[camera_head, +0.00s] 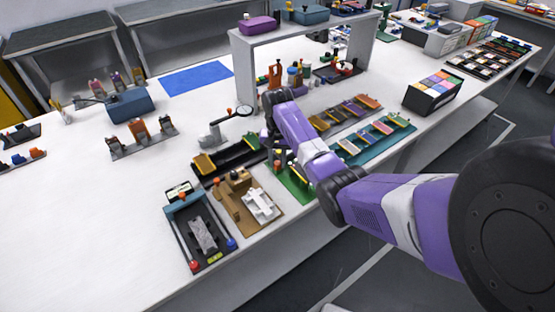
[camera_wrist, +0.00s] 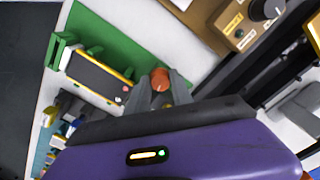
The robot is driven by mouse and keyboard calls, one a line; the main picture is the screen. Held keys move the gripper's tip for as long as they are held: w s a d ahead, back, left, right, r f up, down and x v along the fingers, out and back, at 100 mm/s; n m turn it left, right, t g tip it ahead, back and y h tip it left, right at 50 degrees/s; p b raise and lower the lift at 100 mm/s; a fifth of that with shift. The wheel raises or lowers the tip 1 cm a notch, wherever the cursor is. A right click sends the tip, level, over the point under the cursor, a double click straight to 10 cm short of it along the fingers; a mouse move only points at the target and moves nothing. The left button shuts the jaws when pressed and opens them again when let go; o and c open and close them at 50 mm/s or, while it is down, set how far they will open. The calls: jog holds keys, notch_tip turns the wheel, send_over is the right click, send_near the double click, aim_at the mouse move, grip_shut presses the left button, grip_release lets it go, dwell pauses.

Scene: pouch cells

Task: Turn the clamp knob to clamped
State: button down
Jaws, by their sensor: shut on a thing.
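The clamp knob (camera_wrist: 160,78) is round and orange-red and stands on a green fixture (camera_wrist: 118,42) in the wrist view. My gripper (camera_wrist: 161,88) is shut on the knob, with one grey finger on either side of it. A grey flat cell with a yellow edge (camera_wrist: 98,76) lies on the fixture beside the knob. No pointer or marking for the knob's position is readable. In the head view the green fixture (camera_head: 297,187) shows in part below my arm, which hides much of it.
A brown fixture (camera_head: 235,208) with a white part stands left of the green one. A black tray (camera_head: 228,162) lies behind the brown fixture, close to my arm. A teal board with several cells (camera_head: 375,140) lies to the right.

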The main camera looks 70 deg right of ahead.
aim_at(277, 163)
jog(key=m+p, duration=0.1)
jog(key=m, duration=0.2)
jog(key=shift+m, duration=0.3)
jog(key=c, duration=1.4)
grip_release()
jog(key=shift+r+b, duration=0.3)
jog(key=shift+r, duration=3.65)
